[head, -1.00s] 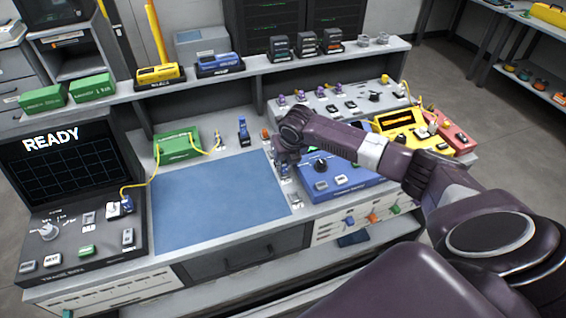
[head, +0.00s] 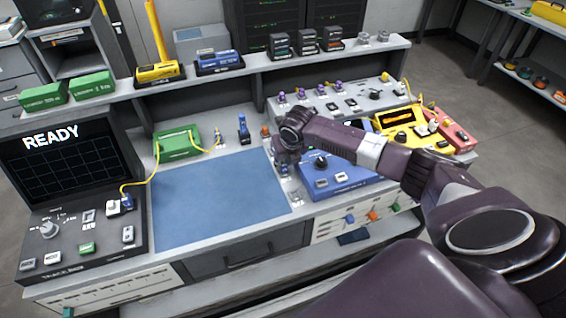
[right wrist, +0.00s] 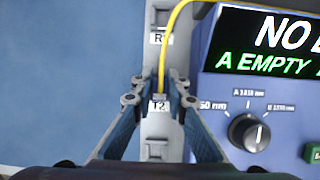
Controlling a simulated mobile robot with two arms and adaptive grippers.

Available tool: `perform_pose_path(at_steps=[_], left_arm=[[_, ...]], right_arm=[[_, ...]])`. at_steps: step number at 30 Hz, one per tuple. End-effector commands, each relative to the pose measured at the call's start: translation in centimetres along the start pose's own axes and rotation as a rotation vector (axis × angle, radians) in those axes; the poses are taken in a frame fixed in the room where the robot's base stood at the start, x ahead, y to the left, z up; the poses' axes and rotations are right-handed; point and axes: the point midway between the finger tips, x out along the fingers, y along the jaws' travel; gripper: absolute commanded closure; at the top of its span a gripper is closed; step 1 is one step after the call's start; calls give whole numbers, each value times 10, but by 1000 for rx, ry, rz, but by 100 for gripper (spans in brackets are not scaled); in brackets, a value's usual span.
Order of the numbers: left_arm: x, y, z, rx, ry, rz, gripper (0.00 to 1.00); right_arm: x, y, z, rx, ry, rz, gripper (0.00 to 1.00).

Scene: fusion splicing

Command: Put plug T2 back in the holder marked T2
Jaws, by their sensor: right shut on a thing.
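My right gripper (right wrist: 159,92) is over the grey holder strip, its two fingers closed in on a small plug (right wrist: 159,97) at the end of a yellow cable (right wrist: 162,60). The plug is mostly hidden between the fingertips. The label T2 (right wrist: 158,106) on the strip shows just below the plug in the right wrist view. The plug is at or just above that holder; I cannot tell how deep it sits. In the head view the right gripper (head: 287,168) is at the right edge of the blue mat, partly hidden by my wrist. My left gripper is not in view.
The blue device with a dial (right wrist: 249,132) stands close to the right of the strip. Another strip label, starting with R (right wrist: 160,38), lies beyond T2. The blue mat (head: 215,200) is clear. A green box (head: 178,142) with yellow cable stands at the mat's back left.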

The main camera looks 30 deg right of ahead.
Motion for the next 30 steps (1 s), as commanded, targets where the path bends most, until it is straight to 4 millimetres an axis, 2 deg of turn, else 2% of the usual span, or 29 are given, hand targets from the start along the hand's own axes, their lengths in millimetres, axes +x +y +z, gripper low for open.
perform_pose_path(at_steps=[4, 5, 10, 20, 26, 30], left_arm=[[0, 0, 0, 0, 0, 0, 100], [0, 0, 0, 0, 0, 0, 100], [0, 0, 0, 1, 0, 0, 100], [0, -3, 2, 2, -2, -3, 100], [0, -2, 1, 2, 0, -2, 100], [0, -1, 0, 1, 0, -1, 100]], right_arm=[[1, 0, 0, 0, 0, 0, 100], [1, 0, 0, 0, 0, 0, 83], [1, 0, 0, 0, 0, 0, 66], [-4, -1, 0, 0, -1, -1, 66], [-31, -1, 1, -3, -3, -1, 66], [-62, -1, 1, -3, -4, -1, 66]])
